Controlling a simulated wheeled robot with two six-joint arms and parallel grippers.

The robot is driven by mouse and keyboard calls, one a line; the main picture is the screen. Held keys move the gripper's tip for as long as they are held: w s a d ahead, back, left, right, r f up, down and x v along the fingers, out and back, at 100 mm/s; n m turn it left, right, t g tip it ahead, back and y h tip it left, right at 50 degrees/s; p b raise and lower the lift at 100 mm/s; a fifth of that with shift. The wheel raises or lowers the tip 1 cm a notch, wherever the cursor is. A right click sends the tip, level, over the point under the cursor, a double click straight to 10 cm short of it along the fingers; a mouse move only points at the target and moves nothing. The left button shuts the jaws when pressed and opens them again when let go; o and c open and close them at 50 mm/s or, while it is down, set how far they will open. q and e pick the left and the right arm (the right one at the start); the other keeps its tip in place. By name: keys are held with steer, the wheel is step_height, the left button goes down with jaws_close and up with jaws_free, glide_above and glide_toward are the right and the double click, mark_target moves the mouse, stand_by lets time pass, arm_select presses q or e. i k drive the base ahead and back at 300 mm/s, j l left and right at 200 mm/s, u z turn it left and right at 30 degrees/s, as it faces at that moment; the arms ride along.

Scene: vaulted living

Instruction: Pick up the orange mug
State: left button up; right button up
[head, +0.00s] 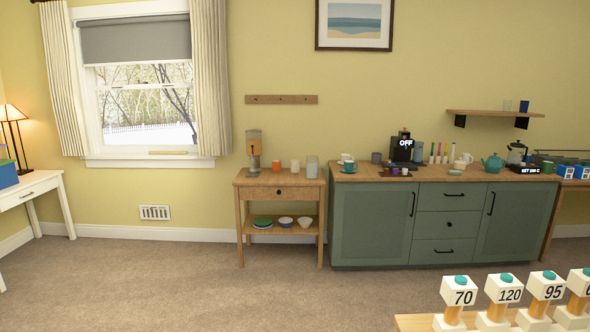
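A small orange mug (276,167) stands upright on the top of a small wooden side table (281,180) against the far wall. It sits between a tall dispenser with an orange-brown upper part (254,150) on its left and a white mug (295,166) on its right. The orange mug is small in the view, and I cannot make out its handle. Neither of my grippers shows in the head view.
Right of the side table stands a green cabinet (370,222) with mugs, a coffee machine (403,147) and a teal teapot (493,162). Numbered white blocks (459,292) stand on a wooden surface at the near right. A white desk (33,190) is at left. The carpet (190,285) between is clear.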

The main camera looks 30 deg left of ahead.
mark_target(275, 163)
steer(key=i+j+u, duration=0.3)
steer(key=i+j, duration=0.2)
steer(key=i+j+u, duration=0.25)
steer(key=i+j, duration=0.25)
steer(key=i+j+u, duration=0.3)
steer(key=i, duration=0.3)
steer(key=i+z, duration=0.15)
steer(key=i, duration=0.4)
steer(key=i+j+z, duration=0.1)
steer(key=i, duration=0.5)
steer(key=i+j+z, duration=0.15)
steer(key=i, duration=0.4)
steer(key=i+l, duration=0.15)
steer(key=i, duration=0.75)
steer(key=i+l+z, duration=0.1)
steer(key=i, duration=0.8)
steer(key=l, duration=0.1)
